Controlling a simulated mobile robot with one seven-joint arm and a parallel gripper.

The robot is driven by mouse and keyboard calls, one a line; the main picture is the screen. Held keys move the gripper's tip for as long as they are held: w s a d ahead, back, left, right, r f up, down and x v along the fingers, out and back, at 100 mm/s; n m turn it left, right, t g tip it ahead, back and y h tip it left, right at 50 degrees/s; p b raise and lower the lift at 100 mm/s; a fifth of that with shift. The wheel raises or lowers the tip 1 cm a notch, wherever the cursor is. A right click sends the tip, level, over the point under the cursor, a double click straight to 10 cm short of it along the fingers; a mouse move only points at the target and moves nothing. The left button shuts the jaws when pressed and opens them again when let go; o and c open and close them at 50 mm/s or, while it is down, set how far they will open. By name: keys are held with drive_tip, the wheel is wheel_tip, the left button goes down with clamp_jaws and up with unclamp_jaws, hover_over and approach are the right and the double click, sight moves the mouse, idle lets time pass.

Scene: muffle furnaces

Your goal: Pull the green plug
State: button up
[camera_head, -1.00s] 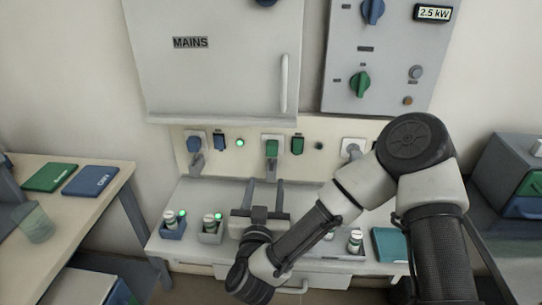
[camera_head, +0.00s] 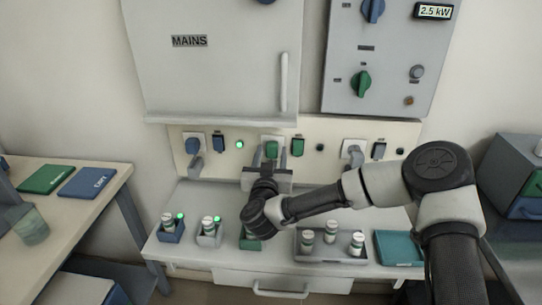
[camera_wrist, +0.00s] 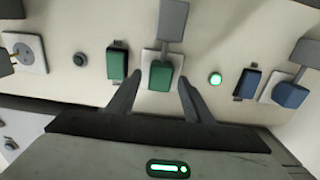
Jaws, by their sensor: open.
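The green plug (camera_head: 271,149) sits in a white wall socket in the middle of the socket strip, below the MAINS cabinet. In the wrist view the green plug (camera_wrist: 161,75) shows between my two fingers, with a grey piece attached to it. My gripper (camera_head: 266,160) is open, with one finger on each side of the plug. In the wrist view my gripper (camera_wrist: 160,82) shows a gap between each finger and the plug. The lower part of the plug is hidden by my gripper in the head view.
A blue plug (camera_head: 193,146) is in the left socket, and a green switch (camera_head: 298,146) is right beside the green plug. A green lamp (camera_head: 239,144) is lit. Small jars stand in holders on the bench (camera_head: 205,257) below. The MAINS cabinet (camera_head: 215,60) hangs above.

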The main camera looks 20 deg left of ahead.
sight(271, 152)
clamp_jaws()
drive_tip(key=shift+s+a+f+p, duration=0.15)
drive_tip(key=shift+s+p, duration=0.15)
drive_tip(key=shift+s, duration=1.1)
drive_tip(key=shift+s+d, duration=0.35)
drive_tip(key=shift+s, duration=0.25)
drive_tip(key=shift+d, duration=0.1)
drive_tip(key=shift+f, duration=0.1)
drive_tip(key=shift+c, duration=2)
unclamp_jaws()
drive_tip(key=o, duration=0.4)
drive_tip(key=shift+s, duration=0.1)
drive_tip(key=shift+d+r, duration=0.1)
drive_tip(key=shift+r, duration=0.1)
